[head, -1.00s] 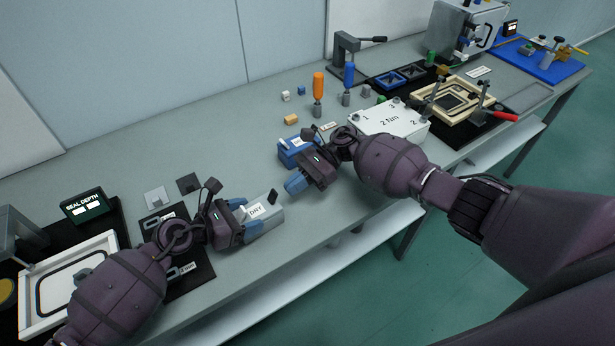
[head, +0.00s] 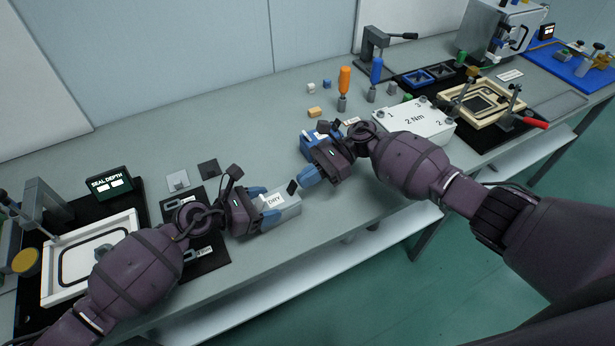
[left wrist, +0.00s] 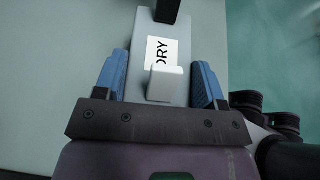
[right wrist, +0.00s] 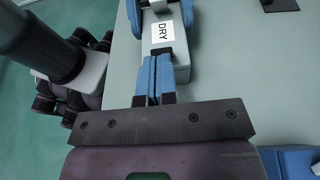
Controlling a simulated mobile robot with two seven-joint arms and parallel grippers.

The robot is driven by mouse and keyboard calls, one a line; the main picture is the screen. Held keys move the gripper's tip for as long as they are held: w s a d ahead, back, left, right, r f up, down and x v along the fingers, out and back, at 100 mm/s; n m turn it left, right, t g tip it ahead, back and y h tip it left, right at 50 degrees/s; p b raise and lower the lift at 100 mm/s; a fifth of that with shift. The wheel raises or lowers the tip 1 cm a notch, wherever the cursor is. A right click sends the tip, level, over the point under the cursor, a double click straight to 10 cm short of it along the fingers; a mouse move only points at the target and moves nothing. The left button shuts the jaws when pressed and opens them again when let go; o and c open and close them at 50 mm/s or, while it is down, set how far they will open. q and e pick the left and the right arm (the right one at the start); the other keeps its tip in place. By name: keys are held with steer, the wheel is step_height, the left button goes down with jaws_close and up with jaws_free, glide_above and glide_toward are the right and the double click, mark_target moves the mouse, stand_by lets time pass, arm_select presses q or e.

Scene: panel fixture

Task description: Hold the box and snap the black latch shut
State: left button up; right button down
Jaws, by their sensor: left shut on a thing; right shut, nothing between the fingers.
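The grey box (head: 290,212) with a white DRY label lies near the front edge of the bench. It also shows in the left wrist view (left wrist: 143,45) and the right wrist view (right wrist: 181,73). The black latch (head: 292,187) sticks up at the box's right end. My left gripper (head: 264,204) is shut on the box, a blue finger on each side. My right gripper (head: 308,178) is shut and empty, its fingertips just right of the latch. In the right wrist view the fingertips partly hide the latch; I cannot tell whether they touch it.
A blue block (head: 312,137) sits behind my right gripper. A white 2 Nm box (head: 415,122) stands to the right. Orange (head: 345,80) and blue (head: 376,70) drivers stand behind. A black mat (head: 212,262) lies to the left. Bare bench lies behind the grey box.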

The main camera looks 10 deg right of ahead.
mark_target(295, 183)
steer(key=shift+s+a+r, duration=0.25)
steer(key=shift+a+r, duration=0.4)
steer(key=shift+r, duration=0.15)
stand_by(1.4)
steer(key=shift+s+a+r, duration=0.15)
steer(key=shift+a+r, duration=0.05)
steer(key=shift+a, duration=0.2)
steer(key=shift+s+a+r, duration=0.2)
steer(key=shift+a, duration=0.25)
steer(key=shift+d, duration=0.1)
steer(key=w+d+r, duration=0.3)
steer(key=d+r, duration=0.4)
steer(key=r, duration=0.3)
steer(key=shift+d+r, duration=0.15)
steer(key=shift+r, duration=0.05)
